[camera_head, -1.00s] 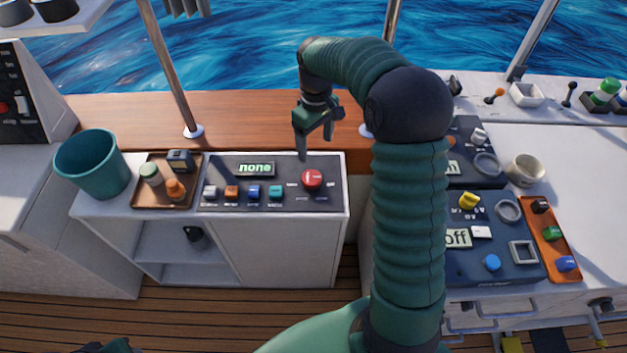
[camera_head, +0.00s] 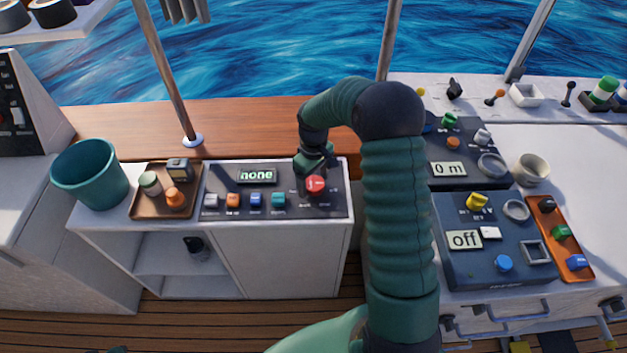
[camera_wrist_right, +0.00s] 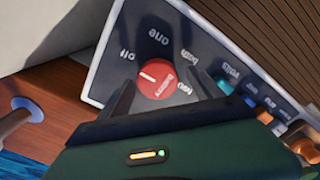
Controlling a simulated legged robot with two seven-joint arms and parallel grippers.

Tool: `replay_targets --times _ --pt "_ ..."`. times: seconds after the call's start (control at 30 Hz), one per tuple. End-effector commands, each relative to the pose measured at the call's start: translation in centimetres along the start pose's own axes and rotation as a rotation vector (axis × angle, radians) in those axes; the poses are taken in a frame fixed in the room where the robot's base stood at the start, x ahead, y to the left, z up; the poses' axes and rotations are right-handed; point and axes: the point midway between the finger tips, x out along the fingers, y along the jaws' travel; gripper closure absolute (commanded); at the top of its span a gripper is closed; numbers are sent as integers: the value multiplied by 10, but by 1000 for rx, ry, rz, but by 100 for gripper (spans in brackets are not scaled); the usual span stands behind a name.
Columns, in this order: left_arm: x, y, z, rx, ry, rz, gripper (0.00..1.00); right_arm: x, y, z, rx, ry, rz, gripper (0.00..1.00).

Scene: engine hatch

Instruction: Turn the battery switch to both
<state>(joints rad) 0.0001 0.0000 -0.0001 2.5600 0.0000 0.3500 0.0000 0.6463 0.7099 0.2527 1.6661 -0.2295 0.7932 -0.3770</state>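The battery switch is a round red knob (camera_head: 315,184) with a white mark, at the right end of the dark panel on the white cabinet. In the right wrist view the knob (camera_wrist_right: 157,80) has labels off, one, both and two around it, and its white mark points toward off. The panel's display (camera_head: 256,174) reads "none". My right gripper (camera_head: 314,177) is down at the knob. In the wrist view its dark fingers look apart, one on each side of the knob's near edge; contact cannot be told. My left gripper is not seen.
Several coloured buttons (camera_head: 255,200) line the panel left of the knob. A brown tray (camera_head: 142,211) and a teal bucket (camera_head: 88,175) stand farther left. My right arm passes in front of the gap beside the right-hand console (camera_head: 460,268), whose display reads "off".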

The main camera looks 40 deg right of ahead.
Motion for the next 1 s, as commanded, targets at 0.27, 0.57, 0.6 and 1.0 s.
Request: replay_targets --times 0.27,0.57,0.6,1.0 --pt "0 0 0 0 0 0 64 0 0 0 1 -1 -1 62" --pt "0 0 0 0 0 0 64 1 1 0 3 -2 0 87" --pt "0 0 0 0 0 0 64 0 1 0 5 -2 0 87" --pt "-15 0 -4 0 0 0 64 -2 1 1 162 -4 1 87"
